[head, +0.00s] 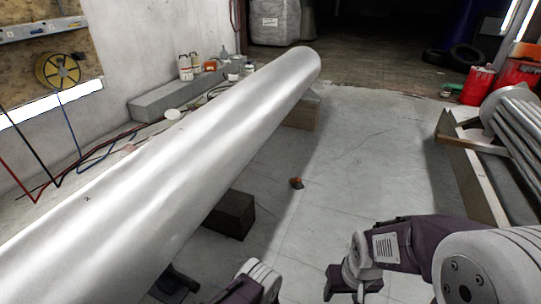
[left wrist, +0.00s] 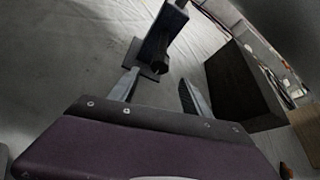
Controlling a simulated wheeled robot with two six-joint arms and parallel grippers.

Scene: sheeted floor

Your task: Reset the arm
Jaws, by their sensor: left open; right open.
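My left gripper (left wrist: 160,78) shows in the left wrist view with its two fingers apart and nothing between them. In the head view, part of my left arm comes in at the bottom edge, below the long pipe. My right arm reaches in from the right in the head view, bent downward. My right gripper (head: 345,286) is low at the bottom edge, near the floor; its fingers are hardly visible and I see nothing held in it.
A long silvery pipe (head: 170,170) crosses the left side, resting on blocks. A dark block (head: 232,214) stands under it and shows in the left wrist view (left wrist: 240,85), beside a dark stand (left wrist: 158,42). A wooden-edged rack (head: 470,180) is at right. Middle floor is mostly clear.

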